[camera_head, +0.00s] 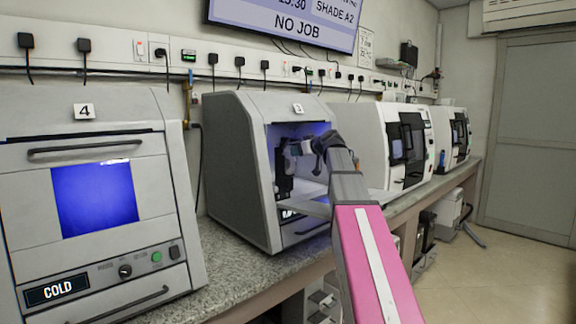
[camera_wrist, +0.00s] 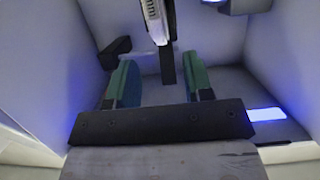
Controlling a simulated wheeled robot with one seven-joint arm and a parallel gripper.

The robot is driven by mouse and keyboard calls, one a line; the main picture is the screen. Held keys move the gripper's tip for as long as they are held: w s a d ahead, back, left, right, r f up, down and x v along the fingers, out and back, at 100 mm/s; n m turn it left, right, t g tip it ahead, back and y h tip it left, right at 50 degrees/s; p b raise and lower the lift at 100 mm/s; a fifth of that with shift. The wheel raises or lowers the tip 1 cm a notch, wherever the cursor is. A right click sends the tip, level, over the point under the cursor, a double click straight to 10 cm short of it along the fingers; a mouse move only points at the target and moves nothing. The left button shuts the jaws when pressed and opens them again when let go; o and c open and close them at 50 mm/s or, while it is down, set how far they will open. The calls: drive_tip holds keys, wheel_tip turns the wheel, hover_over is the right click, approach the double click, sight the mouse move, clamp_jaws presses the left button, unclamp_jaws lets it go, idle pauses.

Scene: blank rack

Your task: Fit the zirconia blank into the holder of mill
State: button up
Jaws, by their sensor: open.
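The open mill numbered 3 (camera_head: 237,165) stands on the counter in the head view, its chamber lit blue. My gripper (camera_wrist: 161,84) is inside the chamber, with its two green-padded fingers spread apart and nothing between them. Ahead of the fingers in the wrist view is a dark upright holder part (camera_wrist: 167,65). A whitish, edge-on piece (camera_wrist: 152,20) sits against it near the top edge; it may be the zirconia blank, but most of it is cut off. In the head view my wrist hides much of the chamber, and the blank cannot be made out.
The chamber walls (camera_wrist: 38,50) are close on both sides, and a dark block (camera_wrist: 115,52) juts out at left. A unit numbered 4 (camera_head: 85,120), reading COLD, stands left of the mill. Two closed machines (camera_head: 372,150) stand to the right. The wall screen (camera_head: 285,18) reads NO JOB.

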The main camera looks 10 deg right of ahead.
sight(288, 163)
drive_tip(key=shift+f+x, duration=0.2)
drive_tip(key=shift+x, duration=2.55)
drive_tip(key=shift+s+a, duration=0.1)
drive_tip(key=shift+s, duration=0.1)
clamp_jaws()
